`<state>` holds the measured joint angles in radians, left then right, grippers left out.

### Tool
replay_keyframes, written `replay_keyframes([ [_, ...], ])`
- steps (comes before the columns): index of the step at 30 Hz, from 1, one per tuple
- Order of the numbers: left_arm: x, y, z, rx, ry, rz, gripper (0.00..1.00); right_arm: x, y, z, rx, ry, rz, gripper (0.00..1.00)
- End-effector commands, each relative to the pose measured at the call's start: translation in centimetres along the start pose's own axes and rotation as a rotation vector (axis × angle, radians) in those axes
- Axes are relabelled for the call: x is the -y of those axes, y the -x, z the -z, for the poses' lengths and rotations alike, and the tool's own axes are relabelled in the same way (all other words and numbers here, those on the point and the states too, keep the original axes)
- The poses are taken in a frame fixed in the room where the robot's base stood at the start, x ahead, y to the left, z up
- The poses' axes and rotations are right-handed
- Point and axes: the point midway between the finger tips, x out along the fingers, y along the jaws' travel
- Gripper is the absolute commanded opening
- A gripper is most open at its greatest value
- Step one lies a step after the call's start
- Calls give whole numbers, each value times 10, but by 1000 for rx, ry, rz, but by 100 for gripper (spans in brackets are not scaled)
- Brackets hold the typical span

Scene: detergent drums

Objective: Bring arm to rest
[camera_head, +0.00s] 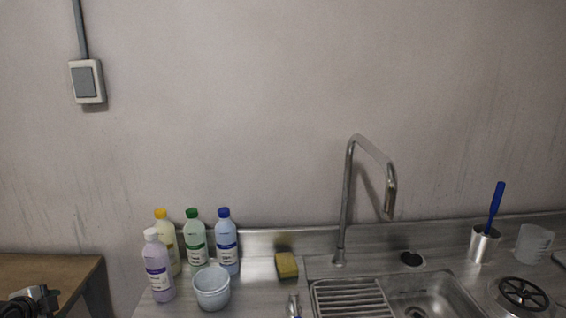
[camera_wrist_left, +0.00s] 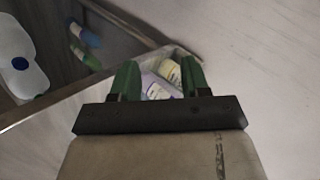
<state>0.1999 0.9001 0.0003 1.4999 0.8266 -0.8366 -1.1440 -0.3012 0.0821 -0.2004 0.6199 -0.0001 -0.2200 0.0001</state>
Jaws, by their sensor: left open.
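My left gripper (camera_wrist_left: 159,78) shows in the left wrist view with its two green fingers spread apart and nothing held between them. Beyond the fingertips, apart from them, are a purple bottle (camera_wrist_left: 155,88) and a pale yellow bottle (camera_wrist_left: 169,70). In the head view, a dark grey piece at the bottom left corner looks like part of my left arm; its fingers cannot be made out there. My right gripper is in neither view.
On the steel counter stand a purple bottle (camera_head: 158,268), yellow (camera_head: 173,250), green (camera_head: 196,243) and blue bottles (camera_head: 226,247), white cups (camera_head: 211,287), a sponge (camera_head: 287,265) and a tall faucet (camera_head: 343,205). A wooden table (camera_head: 50,268) is at left. A steel holder (camera_head: 482,246) is at right.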

Motion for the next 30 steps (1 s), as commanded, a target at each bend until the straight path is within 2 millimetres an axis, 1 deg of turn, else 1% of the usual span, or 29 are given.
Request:
replay_keyframes([
  [1, 15, 1, -4, 25, 58, 91, 46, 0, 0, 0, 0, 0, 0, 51],
  [3, 36, 4, -8, 37, 141, 226, 46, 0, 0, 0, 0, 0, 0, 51],
  [6, 62, 13, -7, 0, 236, 400, 46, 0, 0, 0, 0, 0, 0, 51],
  [9, 83, 23, 0, -81, 302, 534, 46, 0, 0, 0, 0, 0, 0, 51],
  [12, 97, 33, 11, -187, 346, 626, 46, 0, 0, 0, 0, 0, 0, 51],
  [14, 103, 39, 19, -259, 365, 661, 46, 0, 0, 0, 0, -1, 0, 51],
  [15, 79, 21, 10, -236, 398, 622, 46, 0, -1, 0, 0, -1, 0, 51],
  [17, 48, -1, -2, -195, 436, 569, 46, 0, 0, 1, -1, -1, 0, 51],
  [18, 27, -14, -10, -170, 459, 536, 46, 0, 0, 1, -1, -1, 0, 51],
  [20, -7, -31, -20, -134, 493, 487, 46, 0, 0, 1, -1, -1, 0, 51],
  [21, -32, -43, -27, -108, 515, 450, 46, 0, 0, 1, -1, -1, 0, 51],
  [23, -71, -58, -36, -67, 548, 394, 46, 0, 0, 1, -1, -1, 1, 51],
  [24, -100, -68, -42, -39, 570, 354, 46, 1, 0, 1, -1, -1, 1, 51],
  [26, -144, -79, -51, 3, 601, 295, 46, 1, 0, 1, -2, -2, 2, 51],
  [27, -173, -86, -55, 31, 621, 256, 46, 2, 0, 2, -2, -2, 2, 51],
  [29, -218, -92, -61, 73, 649, 195, 46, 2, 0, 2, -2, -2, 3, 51],
  [30, -248, -95, -65, 101, 666, 156, 46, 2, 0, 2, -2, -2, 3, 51],
])
